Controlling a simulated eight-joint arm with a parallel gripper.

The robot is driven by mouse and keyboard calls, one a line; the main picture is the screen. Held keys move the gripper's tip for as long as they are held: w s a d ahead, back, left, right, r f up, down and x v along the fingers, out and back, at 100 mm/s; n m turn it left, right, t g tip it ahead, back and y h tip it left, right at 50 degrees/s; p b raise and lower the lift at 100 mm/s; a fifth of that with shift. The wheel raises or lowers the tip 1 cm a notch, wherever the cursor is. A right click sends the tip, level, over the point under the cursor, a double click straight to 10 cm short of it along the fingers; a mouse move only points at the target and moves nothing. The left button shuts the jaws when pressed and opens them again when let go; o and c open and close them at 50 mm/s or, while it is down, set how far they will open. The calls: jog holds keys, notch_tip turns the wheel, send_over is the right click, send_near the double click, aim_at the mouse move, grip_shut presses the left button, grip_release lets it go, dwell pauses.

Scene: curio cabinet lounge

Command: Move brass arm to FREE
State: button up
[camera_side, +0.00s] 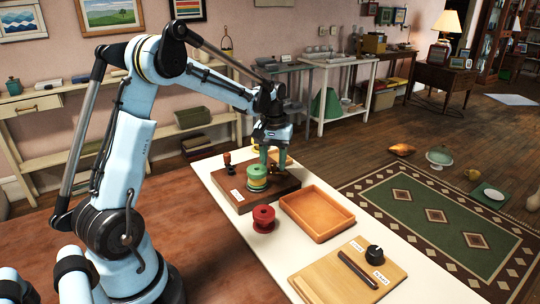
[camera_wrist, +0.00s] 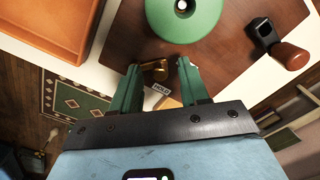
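The brass arm (camera_wrist: 152,71) is a short brass lever with a rounded end, lying on the dark wooden board (camera_wrist: 215,60). A small white label (camera_wrist: 162,89), which appears to read HOLD, is close beside it. My gripper (camera_wrist: 163,73) is open, its two green fingers apart. The brass arm is between the fingertips, nearer the left finger; I cannot tell if they touch. In the side view my gripper (camera_side: 276,158) is low over the far end of the board (camera_side: 270,197), which hides the brass arm there. No FREE marking is readable.
A red spool (camera_side: 264,219) and an orange tray (camera_side: 317,213) are on the white table. A pale board (camera_side: 340,285) with a black knob (camera_side: 375,251) lies nearer.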

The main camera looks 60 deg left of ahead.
aim_at(273, 164)
jog(key=shift+r, duration=0.1)
notch_tip(273, 164, up, 12)
dwell(0.7)
